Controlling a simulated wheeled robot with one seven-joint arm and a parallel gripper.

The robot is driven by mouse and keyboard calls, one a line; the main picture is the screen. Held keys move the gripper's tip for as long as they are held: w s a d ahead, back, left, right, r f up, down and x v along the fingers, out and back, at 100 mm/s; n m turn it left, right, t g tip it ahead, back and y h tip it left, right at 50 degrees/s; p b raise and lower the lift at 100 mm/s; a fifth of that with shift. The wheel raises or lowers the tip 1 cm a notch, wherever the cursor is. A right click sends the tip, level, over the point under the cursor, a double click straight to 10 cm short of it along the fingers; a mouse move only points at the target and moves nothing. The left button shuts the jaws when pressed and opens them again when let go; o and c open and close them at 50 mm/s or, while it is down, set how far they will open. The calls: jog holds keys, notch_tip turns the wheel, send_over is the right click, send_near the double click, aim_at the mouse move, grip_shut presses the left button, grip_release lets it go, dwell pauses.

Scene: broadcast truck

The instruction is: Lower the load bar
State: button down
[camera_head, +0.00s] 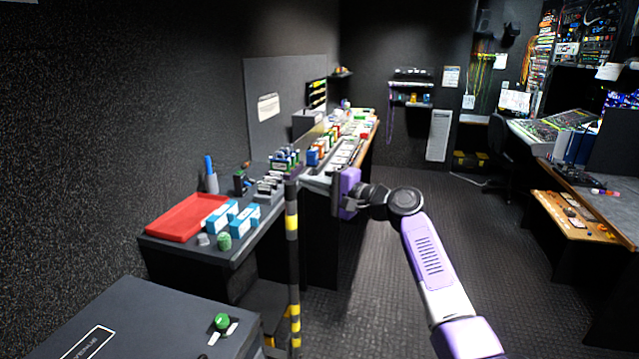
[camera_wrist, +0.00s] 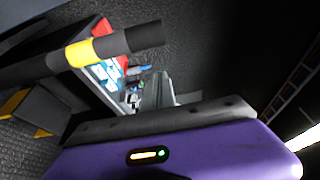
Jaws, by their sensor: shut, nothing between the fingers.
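The load bar (camera_head: 292,250), a black pole with yellow bands, stands upright in the head view, its top end level with the bench. It also shows in the wrist view (camera_wrist: 90,52), crossing the upper left with its end in sight. The gripper is shut and empty. Its purple housing fills the lower part of the wrist view, and the fingertips are not clear there.
A dark bench (camera_head: 262,225) behind the bar carries a red tray (camera_head: 185,217), blue-and-white boxes (camera_head: 244,218) and small items. A dark cabinet (camera_head: 150,320) with a green knob (camera_head: 221,321) stands at front left. A wooden bench (camera_head: 575,217) is at right. The floor between is clear.

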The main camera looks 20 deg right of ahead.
jog(key=s+a+p, duration=0.1)
jog(key=s+a, duration=0.1)
jog(key=s, duration=0.1)
jog(key=shift+p, duration=0.4)
